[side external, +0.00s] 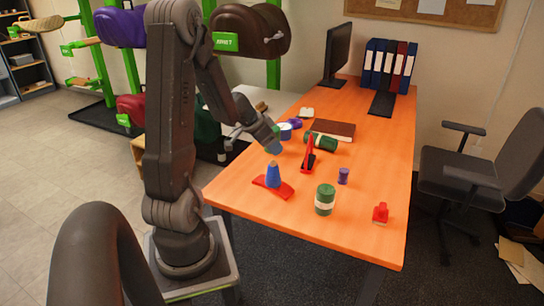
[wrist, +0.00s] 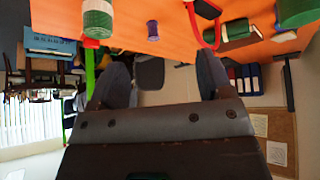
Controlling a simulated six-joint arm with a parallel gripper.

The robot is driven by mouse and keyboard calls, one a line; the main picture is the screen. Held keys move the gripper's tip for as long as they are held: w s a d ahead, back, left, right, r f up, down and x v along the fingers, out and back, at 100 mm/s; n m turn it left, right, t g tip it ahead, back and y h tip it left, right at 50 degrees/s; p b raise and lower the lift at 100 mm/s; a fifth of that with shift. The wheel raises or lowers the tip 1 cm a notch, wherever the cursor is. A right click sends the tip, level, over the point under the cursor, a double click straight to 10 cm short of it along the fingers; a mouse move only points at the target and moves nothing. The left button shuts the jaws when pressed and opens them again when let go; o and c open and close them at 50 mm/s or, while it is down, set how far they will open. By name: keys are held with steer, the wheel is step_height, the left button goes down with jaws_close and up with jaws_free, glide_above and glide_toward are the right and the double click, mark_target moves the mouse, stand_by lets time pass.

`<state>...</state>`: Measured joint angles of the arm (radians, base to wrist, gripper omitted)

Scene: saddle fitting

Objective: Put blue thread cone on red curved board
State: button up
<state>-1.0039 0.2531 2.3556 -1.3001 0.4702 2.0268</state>
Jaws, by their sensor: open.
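The blue thread cone (side external: 273,174) stands upright on the middle of the red curved board (side external: 280,190), near the table's near left edge in the side external view. My gripper (side external: 274,148) is above the cone, apart from it, with its fingers small and hard to make out there. In the wrist view my gripper (wrist: 162,72) shows two dark fingers spread wide with nothing between them. I cannot see the cone or the board in the wrist view.
A green and white cylinder (side external: 325,199), a purple spool (side external: 343,176), a red stamp-like object (side external: 380,212) and a red-handled tool (side external: 308,154) stand nearby. A green roll (side external: 320,141) and brown book (side external: 334,129) lie behind.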

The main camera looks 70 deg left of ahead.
steer(key=w+d+r+m+h, duration=0.1)
steer(key=w+d+r, duration=0.1)
steer(key=d+r, duration=0.65)
steer(key=w+d+r+m+h, duration=0.2)
steer(key=d+r, duration=0.1)
steer(key=d, duration=1.1)
steer(key=s+d+r+n+g+y, duration=0.1)
steer(key=s+d+r+y, duration=0.1)
steer(key=s+d, duration=0.9)
steer(key=shift+s+v, duration=0.2)
steer(key=shift+v, duration=0.75)
